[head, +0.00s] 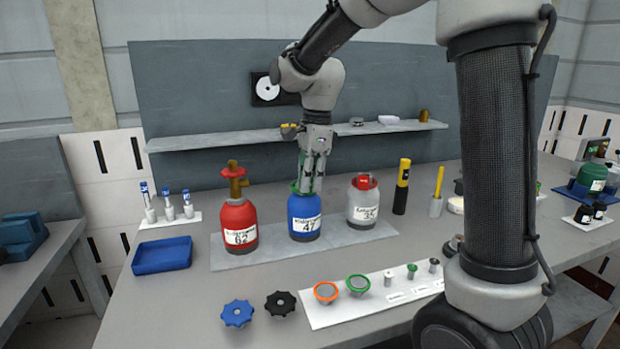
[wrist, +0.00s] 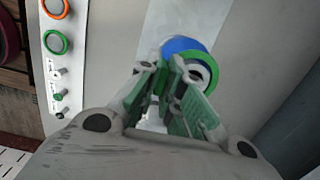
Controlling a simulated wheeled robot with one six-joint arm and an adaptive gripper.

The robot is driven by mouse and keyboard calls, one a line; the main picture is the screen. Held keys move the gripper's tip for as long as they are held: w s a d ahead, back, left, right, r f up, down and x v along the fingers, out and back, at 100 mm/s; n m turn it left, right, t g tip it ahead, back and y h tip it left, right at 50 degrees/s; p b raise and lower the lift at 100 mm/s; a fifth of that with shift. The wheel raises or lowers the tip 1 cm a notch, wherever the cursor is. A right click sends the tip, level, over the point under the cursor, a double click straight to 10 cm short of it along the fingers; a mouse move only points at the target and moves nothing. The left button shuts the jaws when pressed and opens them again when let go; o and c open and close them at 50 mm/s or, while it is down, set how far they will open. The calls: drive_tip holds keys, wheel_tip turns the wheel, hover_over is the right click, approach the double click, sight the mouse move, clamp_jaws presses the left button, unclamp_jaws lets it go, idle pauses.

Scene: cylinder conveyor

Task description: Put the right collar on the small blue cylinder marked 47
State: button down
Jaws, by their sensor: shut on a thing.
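The small blue cylinder (head: 304,222), marked 47, stands upright on a grey plate between two other cylinders. My gripper (head: 307,190) points down at its top, shut on a green collar (head: 293,187). In the wrist view the green collar (wrist: 210,62) is a ring beside my fingers (wrist: 168,95), over the blue cylinder (wrist: 180,47). The collar is at the cylinder's top, but I cannot tell whether it is seated. My fingers hide part of the collar and the neck.
A red cylinder (head: 238,226) marked 62 stands left, and a grey one (head: 362,205) with a red top stands right, both close. In front, a white board (head: 320,316) carries an orange ring (head: 326,291), a green ring (head: 358,284) and small fittings. A blue tray (head: 162,256) lies left.

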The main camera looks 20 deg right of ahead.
drive_tip(key=shift+f, duration=0.65)
drive_tip(key=c, duration=1.5)
unclamp_jaws()
drive_tip(key=shift+r, duration=3.05)
